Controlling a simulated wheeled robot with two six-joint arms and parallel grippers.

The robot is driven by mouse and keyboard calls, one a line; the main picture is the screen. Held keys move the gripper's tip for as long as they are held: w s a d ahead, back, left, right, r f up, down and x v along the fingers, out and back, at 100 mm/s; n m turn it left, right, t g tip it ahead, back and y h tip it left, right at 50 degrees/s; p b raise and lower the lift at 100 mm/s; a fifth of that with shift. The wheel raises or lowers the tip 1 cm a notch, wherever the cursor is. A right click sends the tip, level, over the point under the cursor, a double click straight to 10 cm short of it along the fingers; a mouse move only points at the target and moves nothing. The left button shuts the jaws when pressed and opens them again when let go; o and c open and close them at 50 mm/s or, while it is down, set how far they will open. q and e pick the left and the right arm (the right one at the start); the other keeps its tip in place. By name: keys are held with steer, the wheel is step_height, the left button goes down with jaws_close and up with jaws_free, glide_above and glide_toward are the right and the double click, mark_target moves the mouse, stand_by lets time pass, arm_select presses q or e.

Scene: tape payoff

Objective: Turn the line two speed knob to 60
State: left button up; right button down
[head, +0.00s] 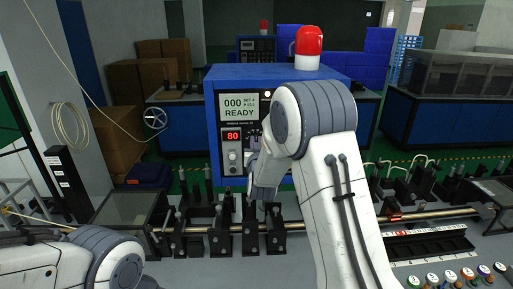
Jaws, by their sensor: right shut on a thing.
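The blue machine (290,79) stands in the middle, with a white screen (238,107) reading 000 and READY. Below it a red speed display (232,136) reads 80. A small knob (232,155) shows under that display. My right gripper (256,168) is at the front panel, just right of that small knob, shut on a control there. My own wrist and fingers hide that control, taken as the line two speed knob, and its marks cannot be read. My left arm shows at the lower left; its gripper is out of view.
A red beacon (308,47) tops the machine. A long metal rod (425,215) on black stands runs below the panel. A clear-topped box (130,208) stands at left. Cartons and blue benches are farther back.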

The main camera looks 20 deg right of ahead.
steer(key=shift+f+n+b, duration=0.1)
steer(key=shift+n+b, duration=0.8)
steer(key=shift+n, duration=0.1)
steer(key=shift+a+n+b, duration=0.1)
steer(key=shift+n+b, duration=0.45)
steer(key=shift+n, duration=0.25)
steer(key=c, duration=0.9)
jaws_free()
